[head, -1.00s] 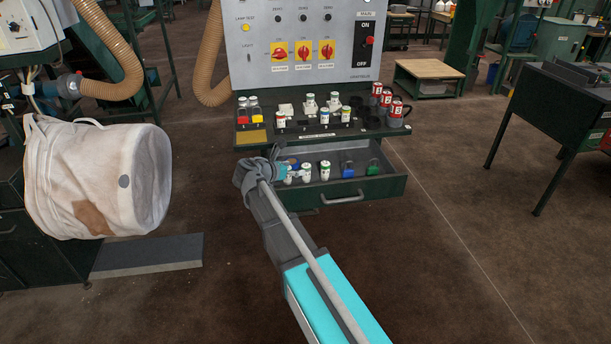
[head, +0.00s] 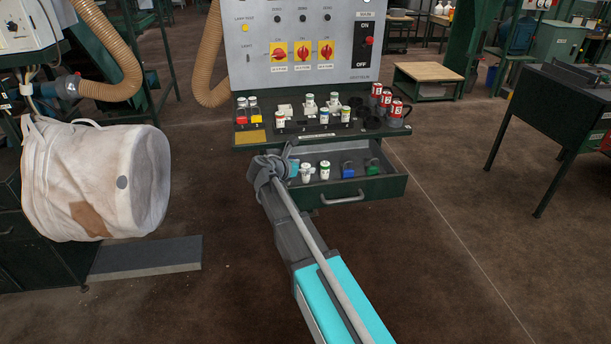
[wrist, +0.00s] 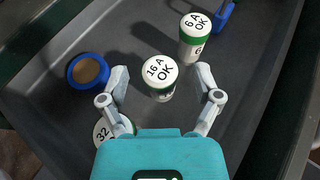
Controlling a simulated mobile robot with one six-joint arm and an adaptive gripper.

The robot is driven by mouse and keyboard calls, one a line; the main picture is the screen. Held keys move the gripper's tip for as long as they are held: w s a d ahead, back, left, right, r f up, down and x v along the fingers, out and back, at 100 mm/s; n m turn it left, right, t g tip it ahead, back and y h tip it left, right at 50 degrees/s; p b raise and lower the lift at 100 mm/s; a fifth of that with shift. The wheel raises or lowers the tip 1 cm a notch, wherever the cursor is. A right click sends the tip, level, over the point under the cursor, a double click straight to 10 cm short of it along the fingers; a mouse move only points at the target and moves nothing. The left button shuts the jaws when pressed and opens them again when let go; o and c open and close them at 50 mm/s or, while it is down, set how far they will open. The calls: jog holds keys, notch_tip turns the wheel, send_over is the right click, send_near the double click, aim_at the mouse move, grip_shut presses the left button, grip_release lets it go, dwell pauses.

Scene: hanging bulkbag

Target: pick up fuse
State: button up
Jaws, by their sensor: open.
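A white fuse marked 16 A OK (wrist: 159,70) with a green band stands upright in the open drawer, between the spread fingers of my open gripper (wrist: 161,78). The fingers look apart from it. A fuse marked 6 A OK (wrist: 195,28) stands just beyond, to the right. A fuse marked 32 (wrist: 110,131) is partly hidden behind my left finger. In the head view two white fuses show, the nearer to my gripper (head: 295,168) being the left one (head: 307,171), the other (head: 325,169) to its right.
A blue ring-shaped item with a brown centre (wrist: 88,71) lies left of the fingers. Blue (head: 348,170) and green (head: 373,167) padlocks lie right in the drawer (head: 372,190). A white bulk bag (head: 95,180) hangs at left.

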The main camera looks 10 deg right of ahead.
dwell(0.4)
grip_shut()
jog(key=shift+r, duration=0.25)
notch_tip(320, 180, up, 2)
jog(key=shift+r+p, duration=0.1)
jog(key=shift+p, duration=1.15)
jog(key=s+d+r+p, duration=0.2)
jog(key=s+r+p, duration=0.8)
jog(key=s, duration=0.4)
jog(key=shift+r, duration=0.2)
